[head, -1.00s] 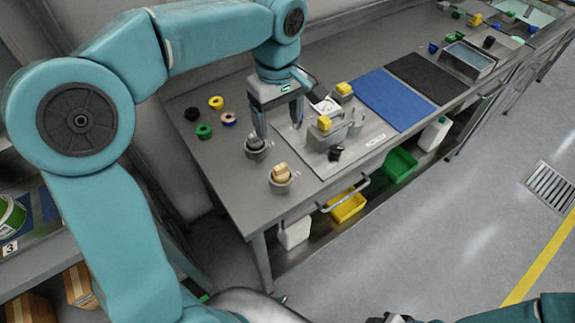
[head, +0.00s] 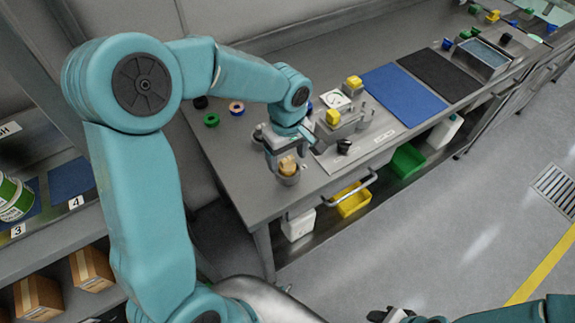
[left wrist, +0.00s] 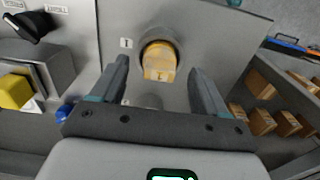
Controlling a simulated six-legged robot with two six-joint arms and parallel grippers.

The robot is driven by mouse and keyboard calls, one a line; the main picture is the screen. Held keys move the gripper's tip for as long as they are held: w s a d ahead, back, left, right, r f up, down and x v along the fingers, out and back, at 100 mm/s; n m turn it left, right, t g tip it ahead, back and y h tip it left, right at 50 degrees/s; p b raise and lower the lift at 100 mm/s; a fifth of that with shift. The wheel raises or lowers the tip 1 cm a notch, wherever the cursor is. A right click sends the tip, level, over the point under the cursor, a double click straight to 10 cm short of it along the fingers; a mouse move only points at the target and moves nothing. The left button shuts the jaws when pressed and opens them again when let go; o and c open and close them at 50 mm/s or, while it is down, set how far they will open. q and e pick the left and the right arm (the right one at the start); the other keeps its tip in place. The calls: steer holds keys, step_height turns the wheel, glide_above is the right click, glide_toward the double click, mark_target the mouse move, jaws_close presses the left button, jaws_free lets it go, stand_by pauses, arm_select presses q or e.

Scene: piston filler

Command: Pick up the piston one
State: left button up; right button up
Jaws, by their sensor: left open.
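Piston one, a tan wood-like block marked 1, sits in a round grey holder near the front left corner of the bench; it shows in the head view (head: 288,166) and in the left wrist view (left wrist: 158,62). My left gripper (head: 282,158) is above it, pointing down. In the left wrist view the open fingers (left wrist: 158,78) stand on either side of the piston, with gaps between. Whether the fingertips are down at its height is unclear. Part of my right gripper (head: 388,315) shows at the bottom edge of the head view.
A grey fixture with yellow blocks (head: 333,117) and a black knob (head: 344,146) stands close to the right of my left gripper. A blue mat (head: 403,97) and a black mat (head: 438,75) lie clear farther right.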

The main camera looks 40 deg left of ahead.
arm_select(q)
steer(key=shift+f, duration=0.8)
jaws_close()
steer(key=shift+r, duration=0.1)
